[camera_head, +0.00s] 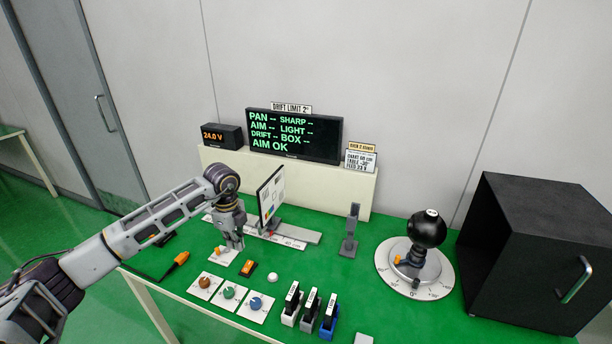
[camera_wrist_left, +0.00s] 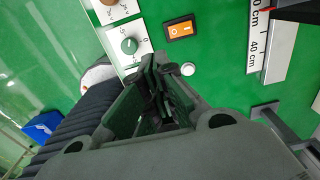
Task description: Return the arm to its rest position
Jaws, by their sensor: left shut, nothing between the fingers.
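My left arm (camera_head: 140,222) comes in from the left and reaches over the green table. In the wrist view the shut fingers (camera_wrist_left: 165,72) lie near a white round button (camera_wrist_left: 188,69) and an orange rocker switch (camera_wrist_left: 180,30). Whether the fingertips touch anything cannot be told. My right gripper is not in view.
Brown, green and blue knobs (camera_head: 229,292) stand in front of the gripper. A chart board (camera_head: 271,197) on a scale rail is close to its right. A black ball camera (camera_head: 427,230) on a dial and a black box (camera_head: 530,250) stand farther right. The screen (camera_head: 293,136) reads "AIM OK".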

